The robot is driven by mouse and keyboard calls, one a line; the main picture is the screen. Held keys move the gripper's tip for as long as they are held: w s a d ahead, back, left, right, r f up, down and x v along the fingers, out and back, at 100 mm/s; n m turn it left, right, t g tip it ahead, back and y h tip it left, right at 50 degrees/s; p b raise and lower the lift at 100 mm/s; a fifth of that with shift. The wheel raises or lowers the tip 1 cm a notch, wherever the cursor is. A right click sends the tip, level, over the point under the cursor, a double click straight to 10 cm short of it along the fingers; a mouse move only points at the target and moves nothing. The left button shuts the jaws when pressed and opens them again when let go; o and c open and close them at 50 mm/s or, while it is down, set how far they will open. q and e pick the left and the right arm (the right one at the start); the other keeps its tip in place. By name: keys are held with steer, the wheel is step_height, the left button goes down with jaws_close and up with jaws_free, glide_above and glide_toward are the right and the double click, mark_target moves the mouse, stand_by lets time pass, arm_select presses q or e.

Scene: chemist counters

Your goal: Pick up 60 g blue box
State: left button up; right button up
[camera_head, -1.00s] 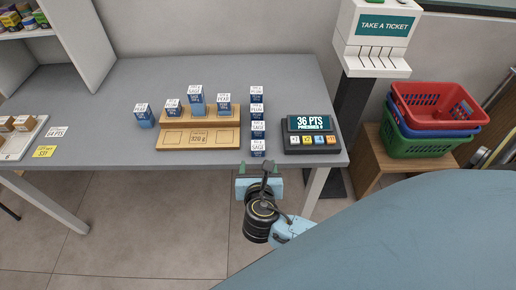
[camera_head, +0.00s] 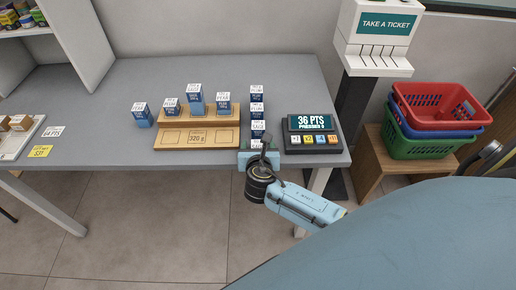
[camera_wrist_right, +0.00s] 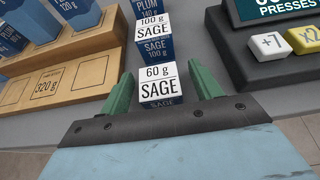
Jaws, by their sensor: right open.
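The 60 g blue box is labelled "60 g SAGE" on its white top and shows in the right wrist view (camera_wrist_right: 160,86). It is the nearest box of a column of blue and white boxes. My right gripper (camera_wrist_right: 160,92) is open, its green fingers on either side of this box, with no closed contact visible. In the head view my right gripper (camera_head: 258,160) is at the table's front edge and covers part of the box. The 100 g sage box (camera_wrist_right: 154,38) stands just behind it. My left gripper is not in view.
A wooden stepped stand (camera_head: 197,141) marked 320 g, with several boxes, is left of the column. A dark display console (camera_head: 313,140) with coloured buttons is close on the right. The grey table (camera_head: 100,120) has free room at left.

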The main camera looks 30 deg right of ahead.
steer(key=c, duration=1.1)
